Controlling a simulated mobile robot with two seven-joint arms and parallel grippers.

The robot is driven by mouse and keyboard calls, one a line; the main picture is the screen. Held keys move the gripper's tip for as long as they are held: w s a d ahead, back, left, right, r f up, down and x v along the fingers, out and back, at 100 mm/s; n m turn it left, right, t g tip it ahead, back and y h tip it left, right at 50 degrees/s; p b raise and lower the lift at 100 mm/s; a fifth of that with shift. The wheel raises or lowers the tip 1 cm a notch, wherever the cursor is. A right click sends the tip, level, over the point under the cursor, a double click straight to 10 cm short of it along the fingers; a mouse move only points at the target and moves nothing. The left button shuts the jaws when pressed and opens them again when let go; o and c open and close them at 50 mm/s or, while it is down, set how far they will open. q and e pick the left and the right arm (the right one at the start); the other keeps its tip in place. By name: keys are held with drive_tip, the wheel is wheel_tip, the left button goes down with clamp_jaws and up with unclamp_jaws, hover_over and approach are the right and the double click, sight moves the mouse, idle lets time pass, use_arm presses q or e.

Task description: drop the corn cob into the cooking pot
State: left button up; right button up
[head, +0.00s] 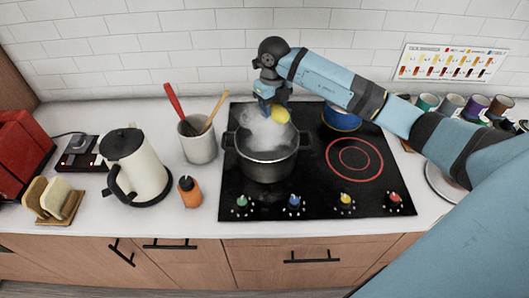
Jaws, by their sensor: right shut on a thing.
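The cooking pot (267,163) is dark, open and steaming, on the left part of the black cooktop. My right gripper (273,106) points down over the back of the pot's opening. It is shut on the yellow corn cob (280,114), which shows just right of the fingers, above the pot's opening. The steam and the gripper partly hide the cob and the pot's inside. My left gripper is out of view.
A blue pot (341,120) stands behind a glowing red burner ring (355,160). Left of the cooktop are a utensil crock (198,146), an orange bottle (189,192), a cream kettle (137,167) and a toast rack (54,199). Several jars (452,104) line the back right.

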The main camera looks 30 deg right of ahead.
wheel_tip(320, 180, down, 4)
drive_tip(key=shift+w+a+r+b, duration=0.1)
drive_tip(key=shift+r+b, duration=0.15)
drive_tip(key=shift+b, duration=0.5)
drive_tip(key=shift+f, duration=0.2)
drive_tip(key=o, duration=1.1)
drive_tip(key=shift+r, duration=0.1)
